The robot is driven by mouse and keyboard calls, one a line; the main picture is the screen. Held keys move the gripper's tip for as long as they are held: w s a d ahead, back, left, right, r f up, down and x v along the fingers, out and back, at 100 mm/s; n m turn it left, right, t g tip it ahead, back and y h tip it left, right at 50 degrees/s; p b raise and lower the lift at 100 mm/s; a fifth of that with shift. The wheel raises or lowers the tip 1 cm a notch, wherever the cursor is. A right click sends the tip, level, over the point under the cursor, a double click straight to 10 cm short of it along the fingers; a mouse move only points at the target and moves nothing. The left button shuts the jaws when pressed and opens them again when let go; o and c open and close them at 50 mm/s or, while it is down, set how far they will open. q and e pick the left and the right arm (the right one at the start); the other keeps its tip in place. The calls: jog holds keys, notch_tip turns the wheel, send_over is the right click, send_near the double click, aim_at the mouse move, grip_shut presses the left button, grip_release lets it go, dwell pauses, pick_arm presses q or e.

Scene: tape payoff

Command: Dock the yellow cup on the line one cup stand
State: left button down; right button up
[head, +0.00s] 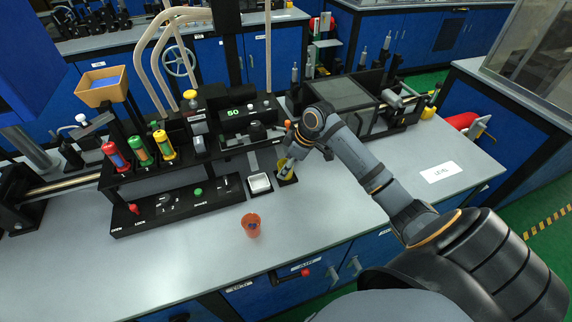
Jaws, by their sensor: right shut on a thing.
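The yellow cup (285,171) shows as a small yellow shape at the front edge of the machine, partly hidden by my right gripper (290,159). My right gripper reaches in from the right and is shut on the cup. A dark square stand (288,181) lies directly below the cup, right of a white tray. I cannot tell whether the cup touches the stand or hangs just above it. Any label on the stand is too small to read. My left gripper is not in view.
An orange cup (251,225) stands on the grey bench (340,215) in front. A black control panel (180,204) and red, green and yellow cylinders (139,151) are further left. The bench front is mostly clear.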

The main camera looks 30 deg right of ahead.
jog(key=shift+f, duration=0.55)
jog(key=o, duration=0.7)
jog(key=shift+c, duration=0.2)
jog(key=shift+d+r+p, duration=0.15)
jog(key=shift+r+p, duration=0.45)
jog(key=p+v, duration=0.9)
jog(key=p, duration=0.3)
jog(key=shift+s+r, duration=0.3)
jog(key=shift+d, duration=0.1)
